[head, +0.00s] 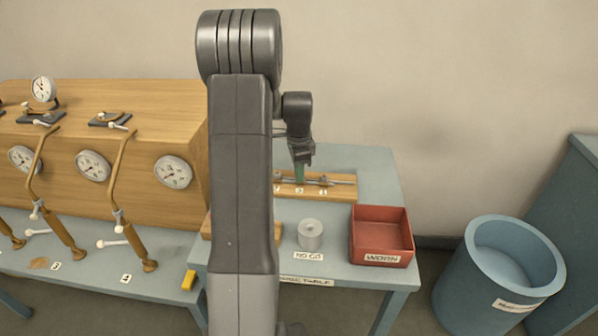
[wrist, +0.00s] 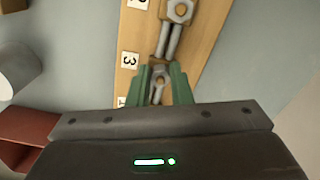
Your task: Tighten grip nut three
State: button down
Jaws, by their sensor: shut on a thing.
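A wooden board (head: 345,190) on the side table carries a row of grey metal grip fittings with small number tags. My gripper (head: 299,178) points down at the board's middle in the head view. In the wrist view, its green fingers (wrist: 160,72) are shut on a grey metal nut (wrist: 158,88) on the board. The tag reading 3 (wrist: 130,60) lies just beside and above the fingers. Another fitting with a hex nut (wrist: 180,10) stands farther up the board, linked by two grey rods. The lower part of the held nut is hidden by my gripper.
A grey cylinder (head: 310,235) stands by a NO GO label, and a red tray (head: 372,250) marked WORN is at the table's right. A wooden cabinet (head: 140,150) with gauges and levers stands left. A blue bin (head: 465,300) stands on the floor at right.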

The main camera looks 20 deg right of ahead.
jog(key=m, duration=0.3)
jog(key=shift+w+m, duration=0.15)
jog(key=shift+m, duration=0.25)
jog(key=shift+d+r+m, duration=0.1)
jog(key=shift+m, duration=1.8)
jog(key=shift+w, duration=0.1)
jog(key=c, duration=1.3)
grip_release()
notch_tip(320, 180, up, 14)
